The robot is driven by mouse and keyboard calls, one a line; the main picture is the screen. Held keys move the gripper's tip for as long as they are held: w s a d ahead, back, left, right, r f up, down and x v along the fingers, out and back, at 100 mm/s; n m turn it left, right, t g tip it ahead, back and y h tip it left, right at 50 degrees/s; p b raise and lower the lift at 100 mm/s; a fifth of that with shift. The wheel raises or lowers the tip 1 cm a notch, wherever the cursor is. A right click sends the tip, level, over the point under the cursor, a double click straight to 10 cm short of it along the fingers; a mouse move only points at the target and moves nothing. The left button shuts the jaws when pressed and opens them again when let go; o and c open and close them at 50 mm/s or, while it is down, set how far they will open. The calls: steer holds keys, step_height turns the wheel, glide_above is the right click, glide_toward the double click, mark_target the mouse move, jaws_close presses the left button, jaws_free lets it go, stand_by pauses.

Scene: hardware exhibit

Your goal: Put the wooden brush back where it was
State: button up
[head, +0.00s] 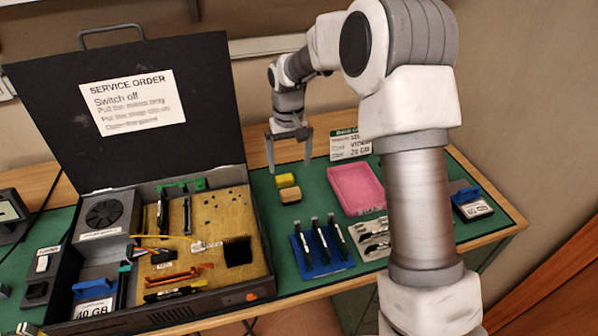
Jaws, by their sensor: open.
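No wooden brush can be made out for certain. A small tan, wood-coloured block (289,195) lies on the green mat right of the open case, just in front of a yellow block (286,180). I cannot tell whether either is the brush or part of it. My gripper (289,168) points down with its two fingers apart and nothing seen between them. It is at the back of the mat, behind the two blocks in the picture; its height above the mat is hard to judge.
The open black case (255,235) with boards and cables fills the left. A pink tray (335,187), a blue rack (341,265) of slim tools and a sign (350,146) stand right of the blocks. A blue-handled drive (472,205) is far right, beyond my arm.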

steer(key=s+d+r+t, duration=0.1)
steer(key=s+d+r, duration=0.2)
steer(key=s+r, duration=0.4)
steer(key=s+d+r+t, duration=0.2)
steer(key=s+d+r, duration=0.25)
steer(key=r, duration=0.45)
steer(key=s+d+r+m+t, duration=0.1)
steer(key=s, duration=0.8)
steer(key=s+d+r+m+t, duration=0.1)
steer(key=s+d, duration=0.1)
steer(key=s, duration=0.7)
steer(key=shift+s+d+t, duration=0.3)
steer(key=shift+s, duration=0.1)
step_height(320, 180, up, 3)
steer(key=p, duration=0.3)
